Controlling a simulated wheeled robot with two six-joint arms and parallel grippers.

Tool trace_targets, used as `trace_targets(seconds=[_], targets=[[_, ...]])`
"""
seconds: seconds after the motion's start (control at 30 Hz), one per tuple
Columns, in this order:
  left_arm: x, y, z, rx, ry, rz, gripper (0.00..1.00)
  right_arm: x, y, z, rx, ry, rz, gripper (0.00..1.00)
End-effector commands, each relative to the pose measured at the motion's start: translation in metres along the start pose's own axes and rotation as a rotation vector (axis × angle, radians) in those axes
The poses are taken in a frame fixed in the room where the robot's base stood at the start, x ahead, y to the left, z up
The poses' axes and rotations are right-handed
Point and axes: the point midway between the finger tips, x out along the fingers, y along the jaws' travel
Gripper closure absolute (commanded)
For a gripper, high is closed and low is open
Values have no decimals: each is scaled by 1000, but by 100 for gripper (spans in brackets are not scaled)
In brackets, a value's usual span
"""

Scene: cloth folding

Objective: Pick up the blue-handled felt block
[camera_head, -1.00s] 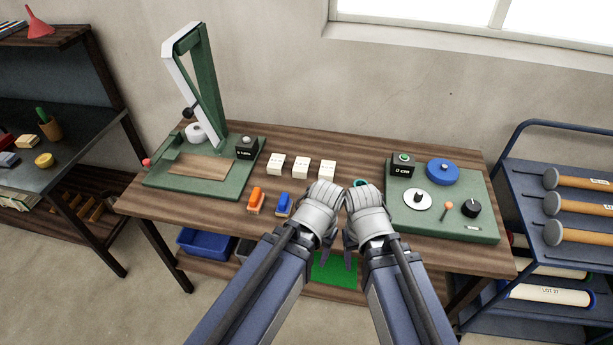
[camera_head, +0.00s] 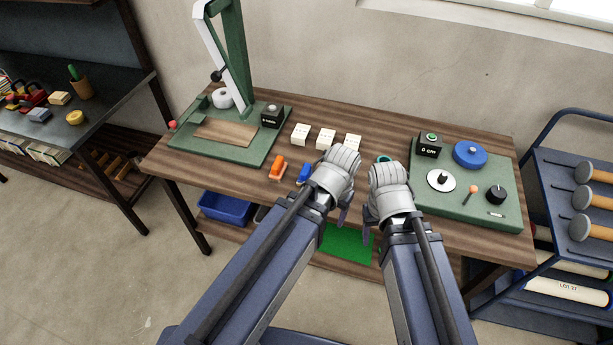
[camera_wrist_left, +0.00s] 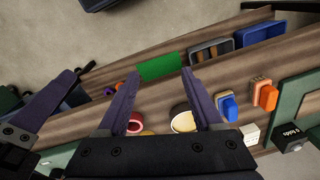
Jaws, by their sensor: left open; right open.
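The blue-handled felt block (camera_head: 305,174) lies on the wooden table, just left of my left gripper and right of the orange-handled block (camera_head: 277,167). In the left wrist view the blue-handled block (camera_wrist_left: 227,105) is right of my fingers, apart from them. My left gripper (camera_wrist_left: 158,97) is open, with nothing between its fingers at their tips. In the head view my left gripper (camera_head: 340,214) hangs over the table's front edge, its fingers partly hidden by the wrist. My right gripper (camera_head: 368,222) is beside it, its fingers mostly hidden; it is open.
Three white labelled blocks (camera_head: 326,139) stand behind the felt blocks. A green press board (camera_head: 262,146) is at the left and a green panel with knobs (camera_head: 465,208) at the right. A lower shelf holds a blue bin (camera_head: 226,208) and a green sheet (camera_head: 346,243).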

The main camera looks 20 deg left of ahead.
Motion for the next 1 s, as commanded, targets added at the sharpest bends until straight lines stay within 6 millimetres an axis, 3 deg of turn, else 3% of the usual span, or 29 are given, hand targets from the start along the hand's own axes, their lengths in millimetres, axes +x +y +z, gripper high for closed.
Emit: trace_targets(seconds=[0.03,0.2,0.4,0.5,0.67,1.0], targets=[[13,-18,-24,-41,46,9,32,11,-1,-1,0,0,0,39],[30,-86,-87,-160,226,28,32,28,-3,-2,0,0,0,39],[35,-145,-122,-249,363,20,32,37,-4,-2,0,0,0,39],[34,-156,-127,-264,388,16,32,38,-4,-2,0,0,0,39],[35,-157,-128,-265,392,16,32,40,-4,-2,0,0,0,39],[59,-158,-138,-264,390,16,32,63,-6,-4,0,0,0,39]])
